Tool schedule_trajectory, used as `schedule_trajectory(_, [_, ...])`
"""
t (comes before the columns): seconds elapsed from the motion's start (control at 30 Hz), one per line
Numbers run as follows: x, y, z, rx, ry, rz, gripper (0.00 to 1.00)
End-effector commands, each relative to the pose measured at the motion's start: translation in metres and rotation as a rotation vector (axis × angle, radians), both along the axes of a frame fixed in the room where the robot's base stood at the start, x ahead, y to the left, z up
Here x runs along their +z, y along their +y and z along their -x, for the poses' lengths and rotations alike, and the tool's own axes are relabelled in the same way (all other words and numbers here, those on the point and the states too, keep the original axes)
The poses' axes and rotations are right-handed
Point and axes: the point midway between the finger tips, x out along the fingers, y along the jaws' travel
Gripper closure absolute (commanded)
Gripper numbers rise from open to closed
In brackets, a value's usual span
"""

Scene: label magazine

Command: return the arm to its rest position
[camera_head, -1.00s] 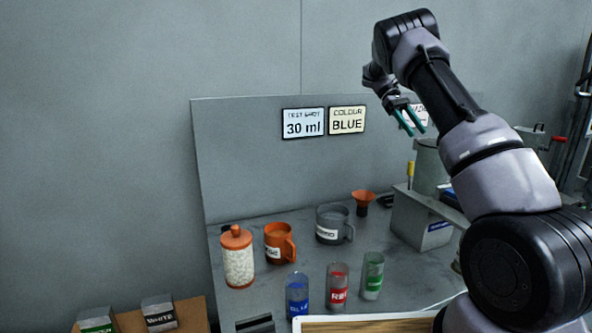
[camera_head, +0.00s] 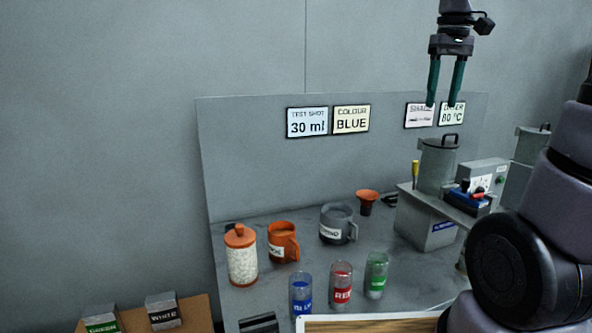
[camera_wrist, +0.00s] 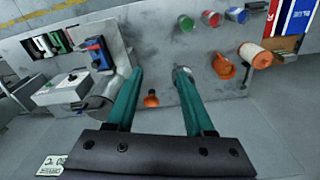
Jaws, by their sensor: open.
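My gripper (camera_head: 444,101) is high in front of the back panel at the upper right of the head view, its two green fingers pointing down. The fingers are apart with nothing between them. In the wrist view my gripper (camera_wrist: 157,75) also shows open and empty, with the bench beyond it. My arm rises on the right side of the head view, and part of it is outside the picture.
On the bench stand an orange-lidded jar (camera_head: 241,262), an orange mug (camera_head: 281,243), a grey mug (camera_head: 336,225), an orange funnel (camera_head: 367,197) and blue, red and green cups (camera_head: 341,283). A grey pot (camera_head: 437,168) stands below my gripper. The air left of it is clear.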

Motion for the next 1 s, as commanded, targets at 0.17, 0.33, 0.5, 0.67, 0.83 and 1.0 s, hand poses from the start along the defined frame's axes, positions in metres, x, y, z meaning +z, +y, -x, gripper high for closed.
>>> schedule_trajectory(0.17, [0.002, 0.026, 0.042, -0.111, -0.166, -0.089, 0.47])
schedule_trajectory(0.33, [-0.004, 0.049, 0.077, -0.232, -0.313, -0.181, 0.47])
schedule_trajectory(0.5, [-0.012, 0.065, 0.103, -0.343, -0.429, -0.265, 0.47])
schedule_trajectory(0.67, [-0.018, 0.072, 0.114, -0.405, -0.485, -0.311, 0.47])
schedule_trajectory(0.83, [-0.02, 0.074, 0.116, -0.422, -0.499, -0.323, 0.47])
schedule_trajectory(1.0, [-0.02, 0.074, 0.116, -0.421, -0.498, -0.322, 0.47])
